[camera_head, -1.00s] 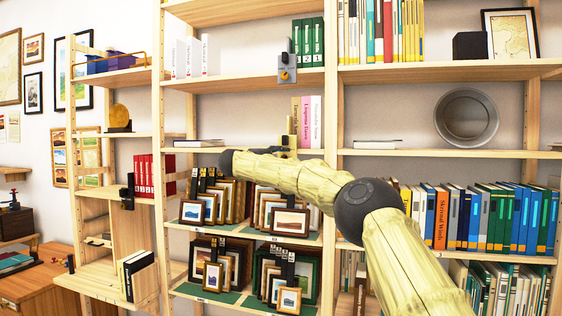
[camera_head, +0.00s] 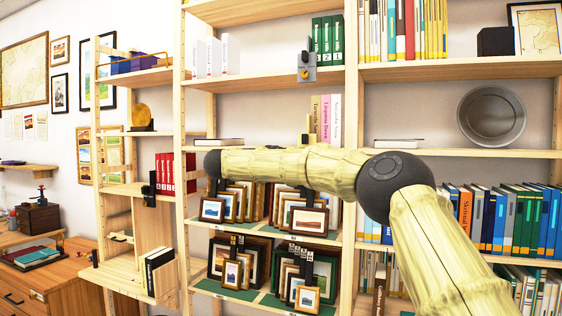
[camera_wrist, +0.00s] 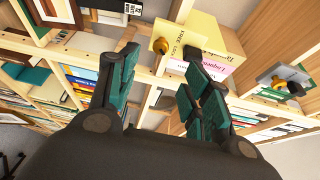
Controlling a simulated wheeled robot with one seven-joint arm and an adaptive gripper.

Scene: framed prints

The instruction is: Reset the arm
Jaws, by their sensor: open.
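My arm crosses the lower right of the head view. Its bamboo-patterned link (camera_head: 290,165) runs left from a dark joint (camera_head: 395,187) to a dark rounded end, in front of the shelves. My gripper's fingers cannot be made out in the head view. In the wrist view my gripper (camera_wrist: 161,56) is open, with two teal-padded fingers spread apart and nothing between them. Beyond the fingertips are a cream block with a brass knob (camera_wrist: 162,46) and a pink book (camera_wrist: 222,67), with shelf boards around them.
Small framed prints (camera_head: 308,221) stand on the lower shelves behind my arm. A grey switch box (camera_head: 306,68) hangs on the upper shelf edge. A round metal dish (camera_head: 491,117) stands at right. A wooden desk (camera_head: 60,280) is at lower left.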

